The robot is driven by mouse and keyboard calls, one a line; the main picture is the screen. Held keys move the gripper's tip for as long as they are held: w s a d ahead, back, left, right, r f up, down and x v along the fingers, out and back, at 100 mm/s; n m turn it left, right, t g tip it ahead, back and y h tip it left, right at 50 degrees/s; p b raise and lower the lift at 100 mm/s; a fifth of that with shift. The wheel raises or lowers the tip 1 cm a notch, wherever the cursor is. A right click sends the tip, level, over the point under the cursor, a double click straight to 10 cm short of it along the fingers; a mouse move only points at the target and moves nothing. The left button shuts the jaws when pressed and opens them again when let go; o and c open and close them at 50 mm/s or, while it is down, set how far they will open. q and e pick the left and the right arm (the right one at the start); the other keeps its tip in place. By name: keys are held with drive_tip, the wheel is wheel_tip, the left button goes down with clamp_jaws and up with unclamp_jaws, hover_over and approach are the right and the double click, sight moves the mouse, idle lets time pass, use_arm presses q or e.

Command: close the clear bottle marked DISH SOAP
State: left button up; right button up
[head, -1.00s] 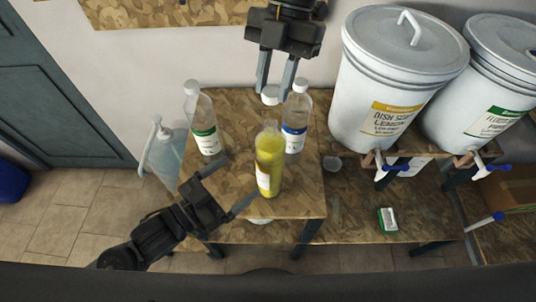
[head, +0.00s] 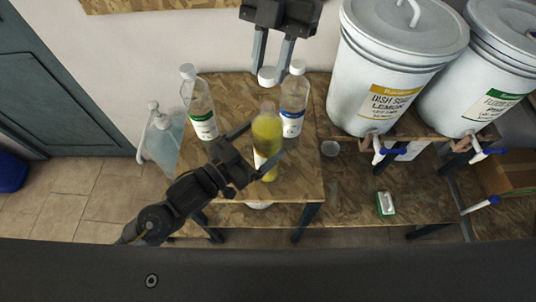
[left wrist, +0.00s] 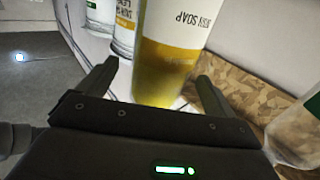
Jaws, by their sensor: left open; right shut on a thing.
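The clear bottle marked DISH SOAP (head: 267,135), holding yellow liquid, stands upright near the middle of the wooden table, and no cap shows on its top. It also shows in the left wrist view (left wrist: 168,60), with its yellow label. My left gripper (head: 266,140) is open, with one finger on each side of the bottle; I cannot tell whether they touch it. My right gripper (head: 270,64) is above and behind the bottle, shut on a white cap (head: 267,77). The fingers partly hide the cap.
A white-capped bottle with a blue label (head: 294,105) stands close behind on the right. Another with a green label (head: 199,105) stands left. Large white drums (head: 395,70) with taps stand right.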

use_arm(q)
drive_tip(key=shift+x, duration=1.15)
drive_tip(key=shift+w+d, duration=0.45)
drive_tip(key=shift+d, duration=0.05)
drive_tip(key=c, duration=1.5)
drive_tip(key=shift+o, duration=0.2)
use_arm(e)
hover_over(265, 115)
drive_tip(key=w, duration=0.2)
drive_tip(key=shift+s+d+f, duration=0.1)
drive_tip(key=shift+d+f, duration=0.15)
drive_tip(key=shift+f, duration=1)
drive_tip(key=shift+d+f, duration=0.2)
drive_tip(key=shift+f, duration=1.05)
drive_tip(key=shift+f, duration=0.9)
drive_tip(key=shift+f, duration=0.55)
